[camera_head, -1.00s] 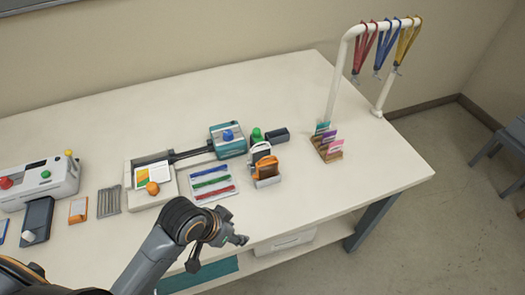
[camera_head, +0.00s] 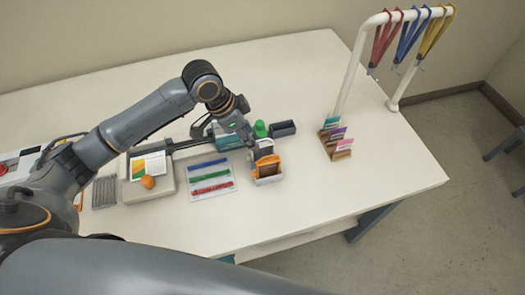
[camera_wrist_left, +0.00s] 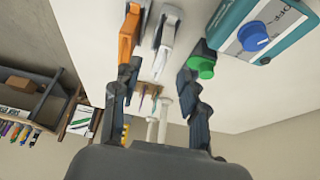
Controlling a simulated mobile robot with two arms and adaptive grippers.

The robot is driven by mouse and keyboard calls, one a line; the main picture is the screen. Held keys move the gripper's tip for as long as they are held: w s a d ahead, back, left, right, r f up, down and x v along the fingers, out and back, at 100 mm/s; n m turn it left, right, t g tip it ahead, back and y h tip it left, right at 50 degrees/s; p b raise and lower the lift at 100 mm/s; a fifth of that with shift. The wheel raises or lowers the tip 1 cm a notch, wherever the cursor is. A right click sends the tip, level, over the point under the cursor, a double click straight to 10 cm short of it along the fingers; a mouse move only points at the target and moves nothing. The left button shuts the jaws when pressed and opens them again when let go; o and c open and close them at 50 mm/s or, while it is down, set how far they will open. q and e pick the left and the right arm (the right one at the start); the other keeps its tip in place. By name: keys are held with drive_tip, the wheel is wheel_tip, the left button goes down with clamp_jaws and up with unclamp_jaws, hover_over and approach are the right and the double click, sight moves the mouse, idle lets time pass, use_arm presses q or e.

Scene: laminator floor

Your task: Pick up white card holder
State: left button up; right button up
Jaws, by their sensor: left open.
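The white card holder (camera_head: 263,147) stands on the table just behind the orange card holder (camera_head: 268,168), partly hidden by my gripper. My left gripper (camera_head: 249,139) is open beside and above it. In the left wrist view the white card holder (camera_wrist_left: 166,38) lies ahead, in the gap between the two fingers of my left gripper (camera_wrist_left: 160,72). One finger lines up with the orange card holder (camera_wrist_left: 129,38), the other with a green knob-like object (camera_wrist_left: 201,68). I cannot tell if the fingers touch anything. My right gripper is out of view.
A green object (camera_head: 260,129) and a dark tray (camera_head: 282,128) stand close behind the holder. A teal device (camera_wrist_left: 235,22) with a blue knob is near one finger. A card rack (camera_head: 335,140) and lanyard stand (camera_head: 349,75) are to the right. The front right table is clear.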

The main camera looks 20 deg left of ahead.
sight(262, 149)
use_arm(q)
drive_tip(key=x, duration=0.4)
drive_tip(key=shift+w, duration=0.15)
drive_tip(key=shift+w+d+f+p, duration=0.1)
drive_tip(key=shift+d+f+p, duration=0.15)
drive_tip(key=shift+f+p, duration=0.2)
drive_tip(key=p+x, duration=0.1)
drive_tip(key=x, duration=0.3)
drive_tip(key=shift+w+f, duration=0.2)
drive_tip(key=shift+f, duration=0.1)
clamp_jaws()
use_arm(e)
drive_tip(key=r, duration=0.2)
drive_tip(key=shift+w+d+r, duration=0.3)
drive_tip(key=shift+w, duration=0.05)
